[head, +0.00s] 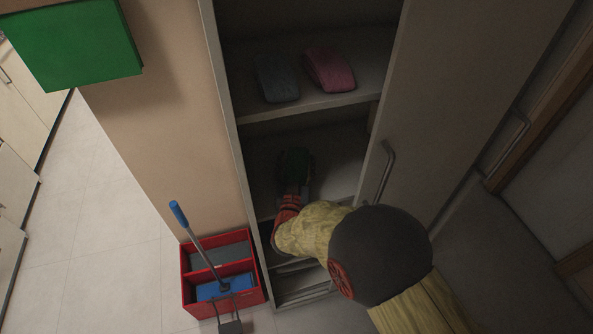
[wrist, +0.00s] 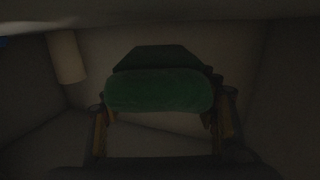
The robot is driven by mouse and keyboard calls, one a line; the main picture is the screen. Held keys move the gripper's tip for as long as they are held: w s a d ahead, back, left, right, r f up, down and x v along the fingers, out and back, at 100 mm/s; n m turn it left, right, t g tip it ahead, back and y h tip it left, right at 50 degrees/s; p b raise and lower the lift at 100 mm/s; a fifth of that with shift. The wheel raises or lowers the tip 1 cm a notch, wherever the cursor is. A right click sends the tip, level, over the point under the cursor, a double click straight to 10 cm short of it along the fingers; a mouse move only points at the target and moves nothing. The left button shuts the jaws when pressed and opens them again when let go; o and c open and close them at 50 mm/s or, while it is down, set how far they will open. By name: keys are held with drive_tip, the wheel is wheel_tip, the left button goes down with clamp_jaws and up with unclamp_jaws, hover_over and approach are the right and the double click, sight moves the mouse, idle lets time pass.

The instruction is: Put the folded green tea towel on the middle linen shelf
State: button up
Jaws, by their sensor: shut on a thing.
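The folded green tea towel (head: 295,163) is dark in the shade inside the open cupboard. It is over the shelf (head: 338,165) just below the one with two folded cloths. My gripper (head: 293,188) reaches in from the front and is shut on the towel. In the wrist view, the green towel (wrist: 158,91) lies level between my two fingers (wrist: 162,118). Whether its underside touches the shelf is too dark to tell.
A grey-blue folded cloth (head: 277,78) and a pink one (head: 330,69) lie on the upper shelf (head: 305,106). The cupboard door (head: 455,90) stands open at the right. A red caddy (head: 188,283) with a blue-handled tool (head: 200,246) stands on the floor at the left.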

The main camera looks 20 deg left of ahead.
drive_tip(key=shift+f+b, duration=0.65)
drive_tip(key=shift+f, duration=0.95)
drive_tip(key=shift+f, duration=0.2)
drive_tip(key=o, duration=1.1)
drive_tip(key=shift+o, duration=0.3)
